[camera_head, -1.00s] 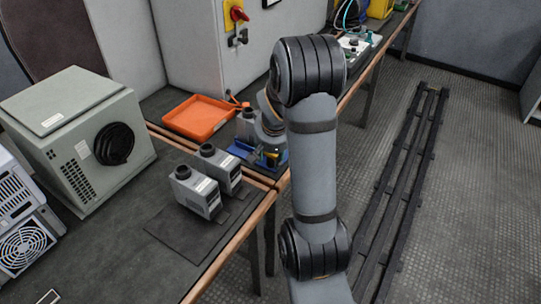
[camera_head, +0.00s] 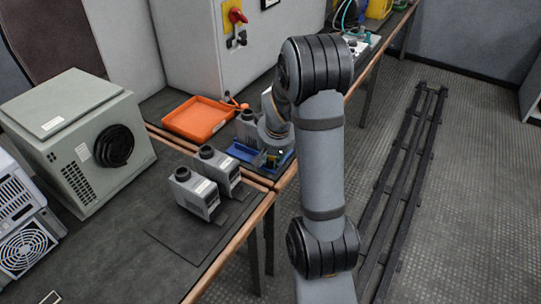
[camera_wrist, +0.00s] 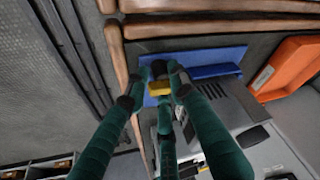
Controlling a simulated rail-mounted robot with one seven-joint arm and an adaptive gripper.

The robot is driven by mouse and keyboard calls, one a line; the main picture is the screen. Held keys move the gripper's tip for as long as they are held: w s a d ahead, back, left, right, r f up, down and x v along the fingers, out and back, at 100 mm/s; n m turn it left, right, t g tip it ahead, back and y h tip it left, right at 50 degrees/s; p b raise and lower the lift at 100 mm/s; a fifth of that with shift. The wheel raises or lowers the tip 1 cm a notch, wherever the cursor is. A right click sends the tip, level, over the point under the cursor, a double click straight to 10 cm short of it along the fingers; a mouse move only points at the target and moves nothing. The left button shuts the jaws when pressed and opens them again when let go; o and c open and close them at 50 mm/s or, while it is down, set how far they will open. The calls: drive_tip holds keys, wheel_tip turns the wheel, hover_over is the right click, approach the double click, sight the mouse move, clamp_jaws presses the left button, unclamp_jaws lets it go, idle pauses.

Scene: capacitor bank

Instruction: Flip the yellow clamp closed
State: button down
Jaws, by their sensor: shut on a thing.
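The yellow clamp (camera_wrist: 159,89) sits on the blue fixture (camera_wrist: 205,54) in the wrist view, beside a grey capacitor unit (camera_wrist: 228,105). My gripper (camera_wrist: 160,82), with dark green fingers, is around the clamp and shut on it; the fingertips hide part of it. In the head view, the blue fixture (camera_head: 241,153) holds the grey unit (camera_head: 247,127) near the table edge. My gripper (camera_head: 274,150) is low over the fixture's right side, mostly hidden by my arm. The clamp's exact angle is hard to tell.
Two grey units (camera_head: 194,193) (camera_head: 219,170) stand on a dark mat nearer the camera. An orange tray (camera_head: 198,119) lies behind the fixture. A grey cabinet with a red switch (camera_head: 237,15) stands at the back. The floor right of the table is open around a black rail.

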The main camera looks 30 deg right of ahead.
drive_tip(key=shift+w+a+r+n, duration=0.15)
drive_tip(key=shift+w+r+n, duration=0.25)
drive_tip(key=shift+w, duration=0.1)
drive_tip(key=c, duration=1.7)
unclamp_jaws()
drive_tip(key=shift+a, duration=0.1)
drive_tip(key=shift+o, duration=0.6)
drive_tip(key=shift+f, duration=0.1)
drive_tip(key=shift+s+f, duration=0.15)
drive_tip(key=d+v, duration=0.1)
drive_tip(key=v, duration=1.1)
drive_tip(key=shift+s+a, duration=0.15)
drive_tip(key=shift+a, duration=0.1)
